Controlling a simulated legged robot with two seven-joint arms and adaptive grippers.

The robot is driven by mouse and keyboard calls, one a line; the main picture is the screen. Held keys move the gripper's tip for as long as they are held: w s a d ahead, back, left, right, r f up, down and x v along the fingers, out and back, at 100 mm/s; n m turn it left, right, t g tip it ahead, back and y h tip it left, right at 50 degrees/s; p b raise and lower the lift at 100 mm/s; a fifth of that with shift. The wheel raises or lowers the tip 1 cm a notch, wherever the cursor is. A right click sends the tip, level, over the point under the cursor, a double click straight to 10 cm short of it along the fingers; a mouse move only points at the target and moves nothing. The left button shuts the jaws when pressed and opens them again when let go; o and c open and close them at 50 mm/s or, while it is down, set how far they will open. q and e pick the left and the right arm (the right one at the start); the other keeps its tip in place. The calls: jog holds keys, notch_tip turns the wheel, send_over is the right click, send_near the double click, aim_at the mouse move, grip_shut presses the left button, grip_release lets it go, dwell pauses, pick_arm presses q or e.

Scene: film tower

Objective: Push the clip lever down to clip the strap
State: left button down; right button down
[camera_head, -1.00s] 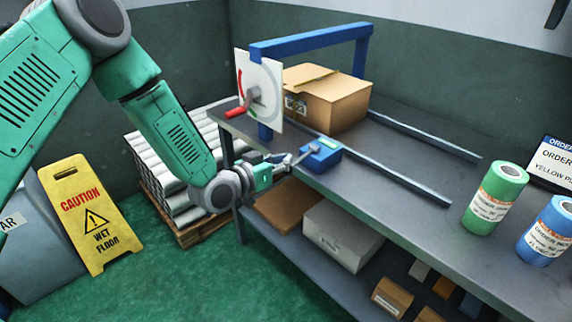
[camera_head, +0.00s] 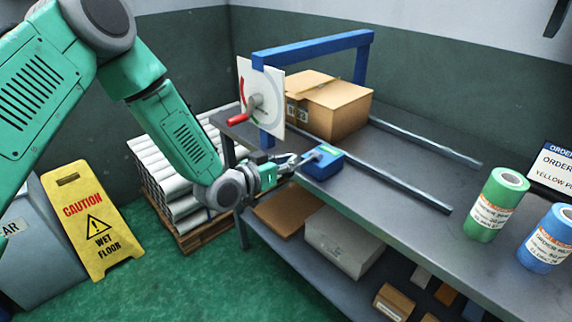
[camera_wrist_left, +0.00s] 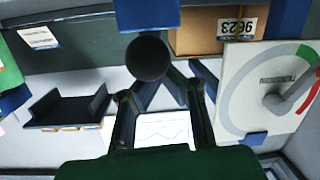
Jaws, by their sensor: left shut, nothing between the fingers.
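A blue clip unit (camera_head: 324,163) sits at the near edge of the grey bench, in front of the box. A short grey lever (camera_head: 309,157) shows on its gripper side, partly hidden by my fingers. My left gripper (camera_head: 292,164) is shut and empty beside the lever; whether it touches it is unclear. In the left wrist view, a round black knob (camera_wrist_left: 147,58), probably the lever's end, stands just beyond my left fingertips (camera_wrist_left: 160,80). The strap (camera_head: 312,80) lies across the cardboard box (camera_head: 345,108) under the blue frame. My right gripper is not in view.
A white dial panel (camera_head: 262,92) with a red-handled crank stands beside the blue frame (camera_head: 320,42). Two metal rails (camera_head: 410,187) run along the bench. Green (camera_head: 495,205) and blue (camera_head: 550,238) rolls stand at right. Boxes fill the lower shelf (camera_head: 290,235).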

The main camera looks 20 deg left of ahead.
pick_arm(q)
notch_tip(320, 180, up, 2)
jog(key=shift+w+a+r, duration=0.1)
jog(key=shift+w, duration=0.05)
jog(key=f+v, duration=0.1)
jog(key=v, duration=0.8)
jog(key=shift+s+a, duration=0.2)
jog(key=shift+s, duration=0.05)
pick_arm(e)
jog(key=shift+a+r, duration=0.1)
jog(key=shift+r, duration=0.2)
pick_arm(q)
jog(key=shift+a, duration=0.15)
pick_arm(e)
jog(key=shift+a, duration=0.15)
pick_arm(q)
jog(key=s+d+f+n+g+y+b, duration=0.1)
jog(key=s+d+f+g+y, duration=0.2)
jog(key=s+f+g, duration=1.35)
jog(key=s+a+f+t+y, duration=0.1)
jog(key=s+f, duration=0.3)
jog(key=s, duration=0.3)
jog(key=s+a+f+t+y, duration=0.1)
jog(key=s+f, duration=0.4)
jog(key=s, duration=0.3)
jog(key=shift+s+a+n+b, duration=0.15)
jog(key=shift+a+n+b, duration=0.05)
jog(key=shift+n+b, duration=0.1)
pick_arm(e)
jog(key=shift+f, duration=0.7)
